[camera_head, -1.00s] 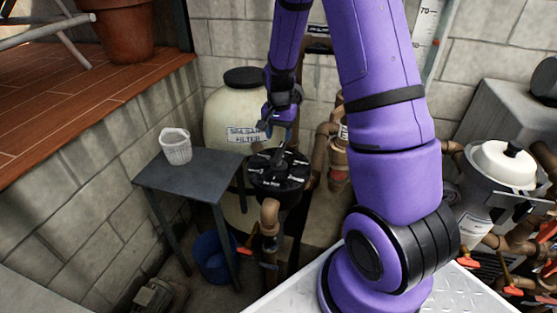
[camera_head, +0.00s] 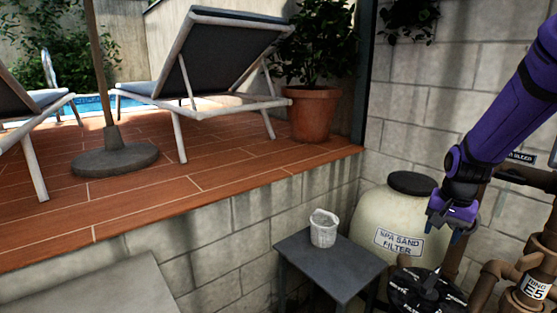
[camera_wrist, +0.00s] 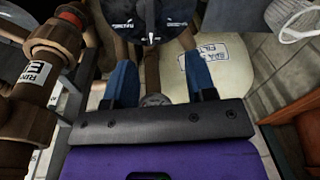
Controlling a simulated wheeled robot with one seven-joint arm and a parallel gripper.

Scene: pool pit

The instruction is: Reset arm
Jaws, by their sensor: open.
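My gripper (camera_head: 444,231) is open and empty, above the black valve top (camera_head: 428,290) and in front of the sand filter's right side. The valve top has a handle and white labels, and its lower part is cut off by the frame. In the wrist view my two blue fingers (camera_wrist: 158,72) are spread apart with nothing between them. The valve top (camera_wrist: 150,20) shows beyond them, at the top edge. My purple arm comes in from the right edge of the head view.
The cream sand filter (camera_head: 375,220) stands by the block wall. A grey table (camera_head: 325,265) holds a white basket (camera_head: 323,228). Brown pipes (camera_head: 515,285) stand at right.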

